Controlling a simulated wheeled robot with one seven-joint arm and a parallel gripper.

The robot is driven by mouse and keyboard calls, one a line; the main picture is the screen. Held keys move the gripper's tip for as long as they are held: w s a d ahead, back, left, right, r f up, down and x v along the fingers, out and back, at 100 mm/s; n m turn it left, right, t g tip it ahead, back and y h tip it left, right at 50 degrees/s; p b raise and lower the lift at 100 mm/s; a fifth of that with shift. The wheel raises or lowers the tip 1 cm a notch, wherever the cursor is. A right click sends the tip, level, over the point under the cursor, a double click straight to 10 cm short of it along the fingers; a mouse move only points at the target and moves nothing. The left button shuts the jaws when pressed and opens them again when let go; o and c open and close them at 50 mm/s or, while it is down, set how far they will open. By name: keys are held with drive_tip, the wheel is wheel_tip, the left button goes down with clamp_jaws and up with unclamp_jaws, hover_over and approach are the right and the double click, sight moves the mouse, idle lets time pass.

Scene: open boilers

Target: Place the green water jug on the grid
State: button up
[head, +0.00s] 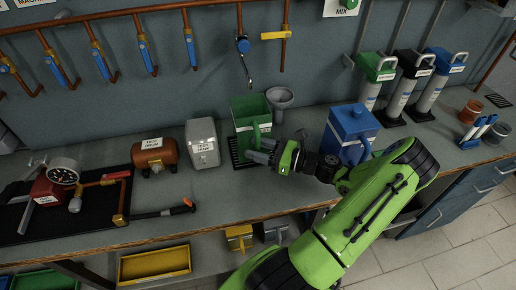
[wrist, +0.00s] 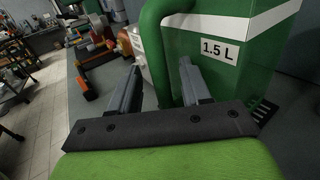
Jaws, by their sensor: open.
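The green water jug (head: 247,112) stands upright and open-topped at the back of the bench. In the wrist view the jug (wrist: 225,60) carries a "1.5 L" label. The black slotted grid (head: 235,152) shows at the jug's base and partly in the wrist view (wrist: 264,110); the jug appears to stand on it, mostly covering it. My gripper (head: 263,151) is open at the jug's front right. In the wrist view its fingers (wrist: 158,82) lie on either side of the jug's green handle (wrist: 154,48), not visibly closed on it.
A grey funnel (head: 280,99) is behind the jug to the right. A blue container (head: 350,130) stands right of my gripper. A light grey tank (head: 202,143) and a brown tank (head: 154,154) stand to the left. A hook-ended line (head: 246,72) hangs above the jug.

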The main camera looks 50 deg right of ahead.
drive_tip(key=v, duration=1.2)
drive_tip(key=shift+p, duration=0.45)
drive_tip(key=shift+s+f, duration=0.1)
